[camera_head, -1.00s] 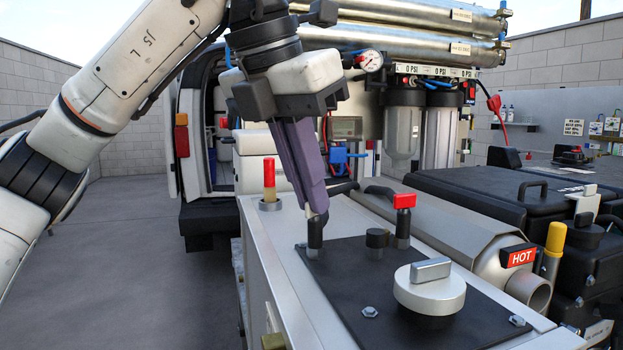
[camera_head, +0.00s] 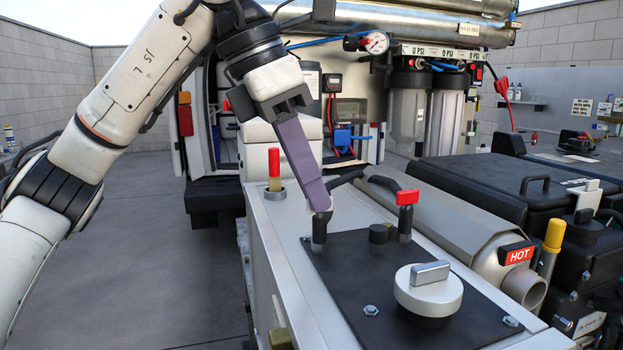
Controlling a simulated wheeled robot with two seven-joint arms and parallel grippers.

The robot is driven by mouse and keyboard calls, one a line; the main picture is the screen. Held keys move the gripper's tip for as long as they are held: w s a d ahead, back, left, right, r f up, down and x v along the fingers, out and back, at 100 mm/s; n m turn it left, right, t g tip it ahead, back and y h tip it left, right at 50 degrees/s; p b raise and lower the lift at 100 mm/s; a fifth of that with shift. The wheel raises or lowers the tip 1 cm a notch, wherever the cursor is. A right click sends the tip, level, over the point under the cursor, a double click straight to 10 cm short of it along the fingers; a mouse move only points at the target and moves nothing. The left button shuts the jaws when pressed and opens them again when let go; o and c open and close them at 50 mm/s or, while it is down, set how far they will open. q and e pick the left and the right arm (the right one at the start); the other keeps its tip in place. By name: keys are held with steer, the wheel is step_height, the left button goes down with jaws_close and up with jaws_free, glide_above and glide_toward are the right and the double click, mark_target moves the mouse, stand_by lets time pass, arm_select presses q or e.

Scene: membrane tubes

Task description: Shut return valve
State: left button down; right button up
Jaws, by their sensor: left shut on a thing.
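My left gripper (camera_head: 319,207) comes down from the upper left with its purple fingers pressed together. Its fingertips are at the top of a short black lever post (camera_head: 319,235) on the dark panel (camera_head: 350,265), and it is shut on that lever. The fingers hide the lever's top. A second black lever with a red cap (camera_head: 408,197) stands upright to the right, apart from the gripper. No label I can read shows which is the return valve. My right gripper is not in view.
A large silver knob (camera_head: 429,290) and a small black knob (camera_head: 378,237) are on the panel. A red-topped post (camera_head: 274,165) stands to the left. Open floor lies left.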

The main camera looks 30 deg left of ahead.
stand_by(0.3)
arm_select(q)
steer(key=c, duration=1.9)
jaws_free()
steer(key=shift+c, duration=0.2)
steer(key=shift+r, duration=0.1)
steer(key=v, duration=1)
